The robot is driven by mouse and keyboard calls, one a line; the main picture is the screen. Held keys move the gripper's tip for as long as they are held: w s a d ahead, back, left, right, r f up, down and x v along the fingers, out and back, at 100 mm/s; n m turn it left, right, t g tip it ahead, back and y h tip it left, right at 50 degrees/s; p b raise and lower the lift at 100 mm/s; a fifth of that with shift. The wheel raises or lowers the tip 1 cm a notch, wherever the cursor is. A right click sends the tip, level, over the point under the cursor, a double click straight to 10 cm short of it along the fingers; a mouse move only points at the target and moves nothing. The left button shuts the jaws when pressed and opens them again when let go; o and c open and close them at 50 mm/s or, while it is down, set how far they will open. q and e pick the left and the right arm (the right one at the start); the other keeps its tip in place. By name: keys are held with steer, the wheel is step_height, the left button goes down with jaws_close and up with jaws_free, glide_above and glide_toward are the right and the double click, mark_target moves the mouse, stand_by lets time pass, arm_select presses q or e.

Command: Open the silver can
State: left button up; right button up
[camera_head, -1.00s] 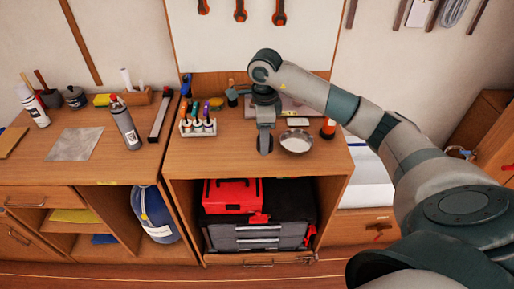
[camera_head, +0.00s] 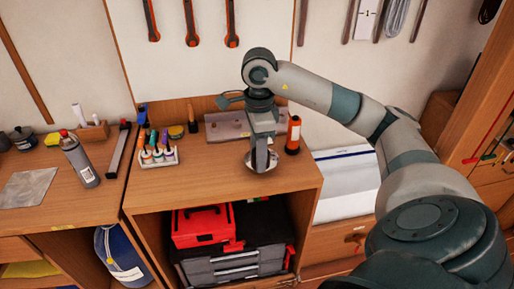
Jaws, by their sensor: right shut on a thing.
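The silver can (camera_head: 80,160) stands upright on the left counter, with a red top on it. My right gripper (camera_head: 260,163) points down at the middle counter, well to the right of the can. It is shut at a shallow metal bowl (camera_head: 273,161), whose sides show on either side of the fingers. The gripper hides most of the bowl and the exact contact. My left gripper is not in view.
A rack of colored markers (camera_head: 158,157) stands left of my right gripper. An orange bottle (camera_head: 293,135) stands close to its right. A grey sheet (camera_head: 28,188) lies left of the can. A red toolbox (camera_head: 203,226) sits below.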

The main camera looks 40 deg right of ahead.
steer(key=s+a+f+n, duration=0.3)
steer(key=a+f+n, duration=0.6)
steer(key=n, duration=0.3)
steer(key=s+a+f+n, duration=0.4)
steer(key=a+f+n, duration=0.6)
steer(key=a+n, duration=0.1)
steer(key=shift+a+f+n, duration=0.2)
steer(key=shift+a+n, duration=0.05)
steer(key=shift+n, duration=0.25)
